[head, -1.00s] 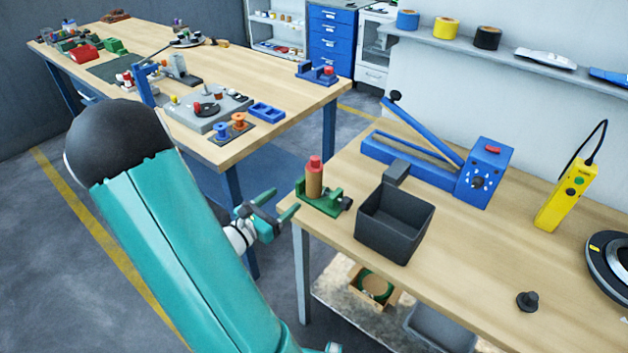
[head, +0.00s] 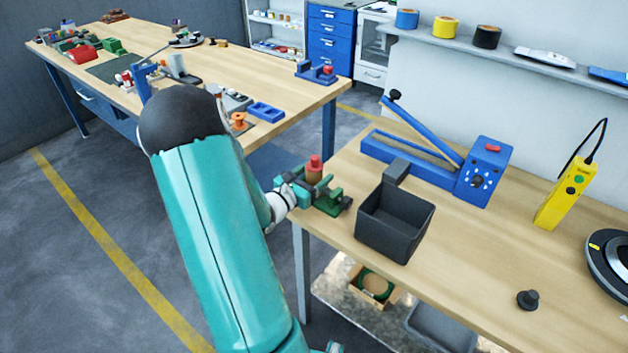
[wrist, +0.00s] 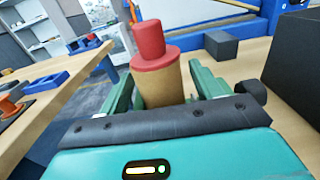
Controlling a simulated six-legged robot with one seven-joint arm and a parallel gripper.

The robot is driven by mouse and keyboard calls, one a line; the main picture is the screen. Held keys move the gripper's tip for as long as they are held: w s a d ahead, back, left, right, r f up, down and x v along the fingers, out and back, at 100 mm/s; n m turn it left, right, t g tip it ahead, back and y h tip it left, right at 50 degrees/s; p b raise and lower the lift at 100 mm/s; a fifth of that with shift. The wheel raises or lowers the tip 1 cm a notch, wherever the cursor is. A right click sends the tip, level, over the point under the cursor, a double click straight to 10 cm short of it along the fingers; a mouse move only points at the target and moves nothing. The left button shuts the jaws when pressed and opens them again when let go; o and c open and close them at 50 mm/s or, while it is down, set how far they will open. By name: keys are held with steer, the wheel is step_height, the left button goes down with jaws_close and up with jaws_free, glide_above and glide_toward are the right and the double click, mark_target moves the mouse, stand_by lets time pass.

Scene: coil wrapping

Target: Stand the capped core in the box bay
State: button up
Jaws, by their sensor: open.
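The capped core (head: 315,170), a tan cylinder with a red stepped cap, stands upright in a green holder (head: 330,203) at the near left corner of the right bench. It also shows in the wrist view (wrist: 160,80), between the fingers. My gripper (head: 304,184) is open, with its fingers on either side of the core; contact cannot be made out. The core's lower part is hidden behind the gripper's edge in the wrist view. Which thing is the box bay is unclear; a wooden box (head: 372,287) with a green ring in it sits on the shelf below the bench.
A dark grey bin (head: 395,225) stands just right of the holder. Behind it is a blue lever tool (head: 440,165). A yellow hand controller (head: 562,195) and a black knob (head: 527,299) are farther right. The front middle of the bench top is clear.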

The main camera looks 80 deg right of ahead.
steer(key=c, duration=1.2)
steer(key=shift+o, duration=0.2)
steer(key=shift+r, duration=0.1)
